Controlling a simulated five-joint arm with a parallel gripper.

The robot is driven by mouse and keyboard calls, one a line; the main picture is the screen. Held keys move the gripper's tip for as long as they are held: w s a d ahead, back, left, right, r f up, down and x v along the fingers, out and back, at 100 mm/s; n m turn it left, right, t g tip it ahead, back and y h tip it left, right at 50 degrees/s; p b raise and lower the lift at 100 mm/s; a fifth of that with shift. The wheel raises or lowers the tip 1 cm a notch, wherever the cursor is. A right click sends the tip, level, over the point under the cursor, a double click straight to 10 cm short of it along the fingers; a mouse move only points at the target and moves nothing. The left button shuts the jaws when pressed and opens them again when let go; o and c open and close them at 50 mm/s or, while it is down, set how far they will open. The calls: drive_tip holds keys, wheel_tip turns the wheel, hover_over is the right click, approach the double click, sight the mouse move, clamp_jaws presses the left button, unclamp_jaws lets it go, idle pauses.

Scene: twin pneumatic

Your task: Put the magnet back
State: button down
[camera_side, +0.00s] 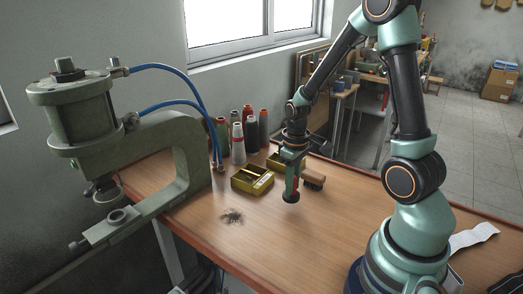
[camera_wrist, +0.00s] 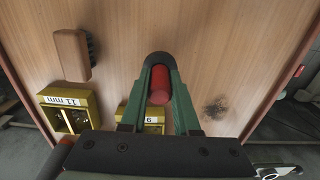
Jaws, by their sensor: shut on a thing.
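The magnet is a red rod with a dark, rounded end. In the wrist view the magnet (camera_wrist: 159,88) sits between the green fingers of my gripper (camera_wrist: 160,75), which is shut on it. In the side view my gripper (camera_side: 291,184) points down over the middle of the table, right of the front yellow box. The magnet's dark end (camera_side: 291,198) shows below the fingers there. I cannot tell how far it is above the wood. A patch of dark filings (camera_side: 232,215) lies on the table to the left; it also shows in the wrist view (camera_wrist: 215,108).
Two yellow boxes, the front one (camera_side: 252,181) and one labelled 11 mm (camera_wrist: 85,94), stand near my gripper. A wooden brush (camera_side: 314,180) lies right behind it. Several thread spools (camera_side: 238,140) stand at the back. A green press (camera_side: 150,150) stands left. The front tabletop is clear.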

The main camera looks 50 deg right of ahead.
drive_tip(key=shift+f, duration=1.5)
drive_tip(key=shift+f, duration=0.15)
drive_tip(key=c, duration=0.7)
unclamp_jaws()
drive_tip(key=shift+o, duration=0.2)
wheel_tip(320, 180, up, 12)
drive_tip(key=shift+r, duration=0.15)
drive_tip(key=s+a+r+t, duration=0.2)
drive_tip(key=a+r+t, duration=0.3)
drive_tip(key=a+r, duration=0.5)
drive_tip(key=a, duration=0.2)
drive_tip(key=shift+s+a+r+t, duration=0.2)
drive_tip(key=shift+s+a+t, duration=0.1)
drive_tip(key=shift+a, duration=0.1)
